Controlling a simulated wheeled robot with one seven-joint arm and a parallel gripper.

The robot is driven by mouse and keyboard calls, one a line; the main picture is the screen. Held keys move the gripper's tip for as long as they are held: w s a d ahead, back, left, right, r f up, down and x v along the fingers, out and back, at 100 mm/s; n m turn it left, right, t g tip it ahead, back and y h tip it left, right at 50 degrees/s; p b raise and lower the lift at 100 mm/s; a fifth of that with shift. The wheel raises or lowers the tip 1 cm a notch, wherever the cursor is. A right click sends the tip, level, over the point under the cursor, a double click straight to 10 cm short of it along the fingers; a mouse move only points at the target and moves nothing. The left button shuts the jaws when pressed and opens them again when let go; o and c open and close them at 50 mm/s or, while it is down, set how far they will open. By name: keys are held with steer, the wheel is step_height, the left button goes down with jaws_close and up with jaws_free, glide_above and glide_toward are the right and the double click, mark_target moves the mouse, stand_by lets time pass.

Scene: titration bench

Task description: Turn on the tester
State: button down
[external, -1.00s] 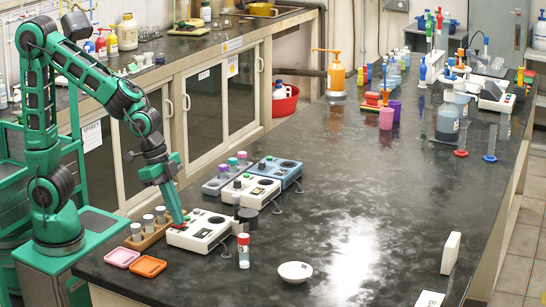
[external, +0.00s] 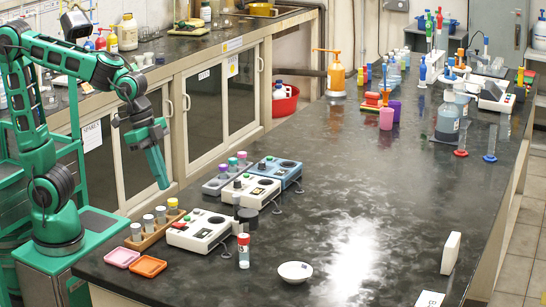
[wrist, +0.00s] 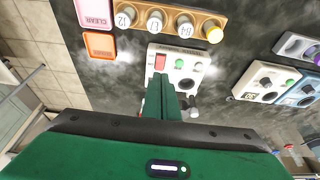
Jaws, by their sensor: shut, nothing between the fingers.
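The nearest white tester (external: 200,231) stands on the dark bench, with a red switch (external: 179,225), a green button and a round dark well on top. In the wrist view the tester (wrist: 190,72) lies beyond my fingers, and its red switch (wrist: 160,62) shows just past the fingertips. I cannot tell whether the switch is lit. My gripper (external: 163,186) is shut and empty, pointing down in the air above and behind this tester, apart from it. A second white tester (external: 251,191) and a blue one (external: 276,173) stand farther back.
A wooden rack (external: 150,238) of capped vials stands left of the near tester, with pink (external: 121,257) and orange (external: 148,266) trays before it. A red-capped vial (external: 243,253) and white bowl (external: 295,272) stand to the right. The middle of the bench is clear.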

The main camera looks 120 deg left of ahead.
steer(key=shift+v, duration=1.95)
steer(key=shift+w+a+t, duration=0.15)
steer(key=shift+w+t, duration=0.1)
steer(key=shift+t, duration=0.05)
